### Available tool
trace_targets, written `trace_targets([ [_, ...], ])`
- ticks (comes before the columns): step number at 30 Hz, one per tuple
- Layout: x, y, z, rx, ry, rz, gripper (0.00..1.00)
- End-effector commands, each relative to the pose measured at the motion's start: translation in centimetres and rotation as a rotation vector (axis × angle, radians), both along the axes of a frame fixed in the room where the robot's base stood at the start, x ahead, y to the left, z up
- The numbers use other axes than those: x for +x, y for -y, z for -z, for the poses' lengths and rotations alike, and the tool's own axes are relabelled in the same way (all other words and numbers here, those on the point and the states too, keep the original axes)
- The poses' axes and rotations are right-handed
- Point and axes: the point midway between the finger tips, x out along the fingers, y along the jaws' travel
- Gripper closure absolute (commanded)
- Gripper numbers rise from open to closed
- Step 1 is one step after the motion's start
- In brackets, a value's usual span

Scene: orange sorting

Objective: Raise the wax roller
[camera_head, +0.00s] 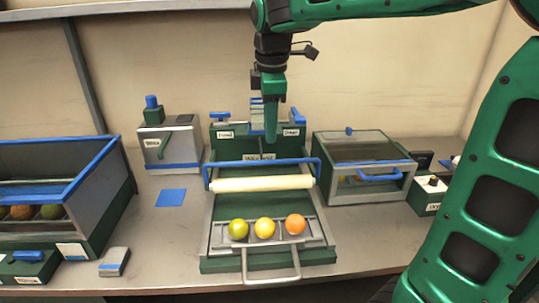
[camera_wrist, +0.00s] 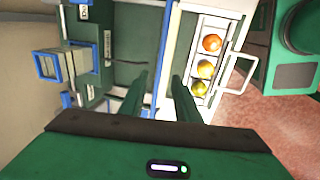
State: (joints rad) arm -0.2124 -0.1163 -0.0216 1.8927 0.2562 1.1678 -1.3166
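The wax roller (camera_head: 262,184) is a long cream cylinder lying across the green and grey machine. A blue bar (camera_head: 265,162) with side arms runs just behind and above it. My gripper (camera_head: 271,138) points down behind the bar, in front of the machine's green back panel, and seems above the bar and apart from it. In the wrist view my gripper (camera_wrist: 164,72) shows two green fingers with a gap between them and nothing held. The roller is partly hidden by the fingers there.
A tray (camera_head: 217,236) in front of the roller holds a green (camera_head: 238,229), a yellow (camera_head: 265,228) and an orange fruit (camera_head: 296,224). A blue-rimmed bin (camera_head: 98,165) stands left, a glass-topped box (camera_head: 334,185) right. A blue square (camera_head: 171,197) lies on the counter.

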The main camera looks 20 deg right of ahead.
Motion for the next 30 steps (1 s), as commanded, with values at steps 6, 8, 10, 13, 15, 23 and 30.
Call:
trace_targets([
  [6, 0.6, 0.4, 3.8, 0.000, -0.004, 0.004, 0.71],
  [8, 0.8, 0.5, 4.9, 0.000, -0.004, 0.004, 0.71],
  [10, 1.0, 0.5, 6.0, 0.000, -0.003, 0.003, 0.71],
  [13, 1.2, 0.6, 7.4, 0.000, -0.003, 0.005, 0.71],
  [15, 1.4, 0.7, 8.1, 0.001, -0.002, 0.005, 0.71],
  [23, 1.7, 0.8, 9.3, 0.001, 0.000, 0.006, 0.71],
  [30, 1.7, 0.8, 9.3, 0.001, 0.000, 0.006, 0.75],
])
